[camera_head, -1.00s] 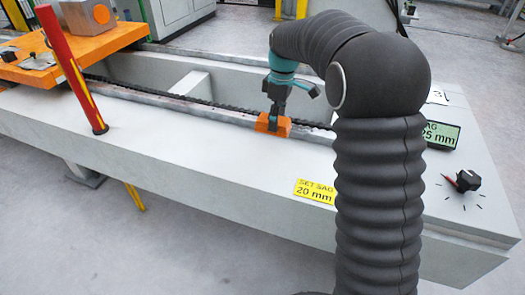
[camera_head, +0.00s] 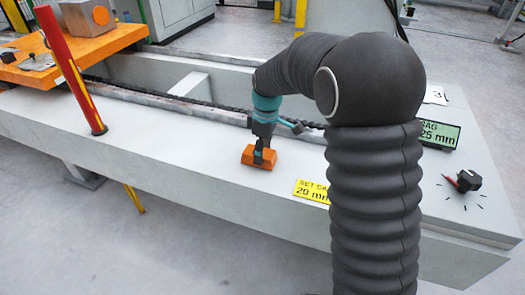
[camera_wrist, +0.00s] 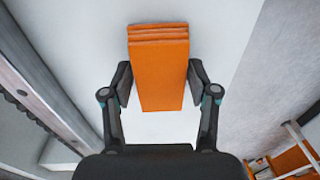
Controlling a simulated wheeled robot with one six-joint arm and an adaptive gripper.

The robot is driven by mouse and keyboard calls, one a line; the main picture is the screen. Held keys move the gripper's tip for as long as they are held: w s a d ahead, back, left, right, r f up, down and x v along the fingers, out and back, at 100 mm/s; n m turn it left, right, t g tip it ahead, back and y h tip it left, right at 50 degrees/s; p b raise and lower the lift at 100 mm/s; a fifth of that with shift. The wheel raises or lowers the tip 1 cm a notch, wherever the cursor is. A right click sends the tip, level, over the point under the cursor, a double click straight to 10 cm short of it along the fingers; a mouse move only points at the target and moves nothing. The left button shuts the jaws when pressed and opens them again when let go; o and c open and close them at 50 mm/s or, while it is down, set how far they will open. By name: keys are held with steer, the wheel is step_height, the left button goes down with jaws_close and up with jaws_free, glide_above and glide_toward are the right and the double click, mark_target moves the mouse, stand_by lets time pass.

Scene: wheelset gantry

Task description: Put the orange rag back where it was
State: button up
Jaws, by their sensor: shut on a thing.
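The orange rag (camera_head: 249,156) is a folded block at the front ledge of the grey gantry bed (camera_head: 200,135). My gripper (camera_head: 258,152) reaches down from above and is shut on it. In the wrist view, the rag (camera_wrist: 160,60) sits between the two dark fingers of my gripper (camera_wrist: 161,85), which press its sides. The pale ledge surface lies beneath the rag. I cannot tell whether the rag touches the ledge or hangs just above it.
A rail with a dark chain (camera_head: 180,97) runs behind the ledge. A yellow sign (camera_head: 310,190) lies to the right of the rag. A red post (camera_head: 70,70) and an orange carriage (camera_head: 75,55) stand left. A black knob (camera_head: 468,180) and a display (camera_head: 439,134) are at the right.

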mark_target(265, 151)
steer(key=shift+f, duration=0.1)
steer(key=o, duration=1.6)
steer(key=shift+c, duration=0.2)
step_height(265, 151, up, 12)
steer(key=s+d+r+m+t, duration=0.2)
steer(key=s+d+r+m, duration=0.25)
steer(key=s+d, duration=0.25)
steer(key=s+d+f+m+t, duration=0.1)
steer(key=s+d+m, duration=0.3)
steer(key=s, duration=0.6)
steer(key=s+d+f+m+t, duration=0.1)
steer(key=s+d+m+t, duration=0.2)
steer(key=s, duration=0.8)
steer(key=shift+d+f+m+h+p, duration=0.25)
steer(key=shift+d+m+h+p, duration=0.2)
steer(key=shift+d+m, duration=0.7)
